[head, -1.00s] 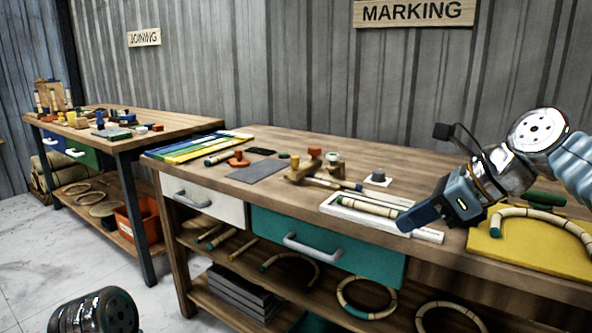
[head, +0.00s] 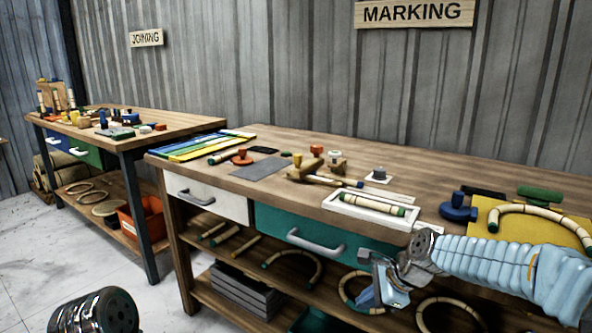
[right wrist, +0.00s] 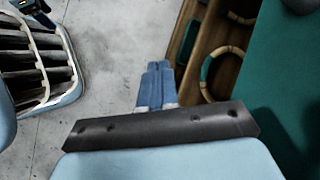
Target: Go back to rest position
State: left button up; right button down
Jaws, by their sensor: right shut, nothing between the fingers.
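My right gripper (head: 385,284) hangs low in front of the marking bench, beside the teal drawer (head: 290,224) and the lower shelf. Its blue fingers are shut with nothing between them; they also show in the right wrist view (right wrist: 156,84) above the grey floor. My right arm, in a pale blue sleeve, comes in from the right edge. My left gripper is not in view; a dark rounded metal part of mine shows at the lower left of the head view.
The marking bench (head: 235,181) holds a white tray (head: 335,203) with a rattan piece, and a yellow board (head: 485,212) with a bent piece. Rattan rings lie on the lower shelf (head: 265,275). The joining bench (head: 180,126) stands at the left. The floor (head: 40,250) there is clear.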

jog(key=s+a+f+n+g+h, duration=0.1)
jog(key=s+f+n, duration=0.1)
jog(key=f, duration=0.6)
jog(key=s+f+n, duration=0.1)
jog(key=f+n, duration=0.2)
jog(key=f, duration=0.5)
jog(key=s+a+f+n+g, duration=0.1)
jog(key=s+a+f+n, duration=0.1)
jog(key=s+f+n, duration=0.3)
jog(key=s+a+f+n+g, duration=0.1)
jog(key=s+f+n, duration=0.5)
jog(key=s+f, duration=0.8)
jog(key=shift+s+a+f+n, duration=0.3)
jog(key=shift+s+a, duration=0.15)
jog(key=shift+s, duration=0.4)
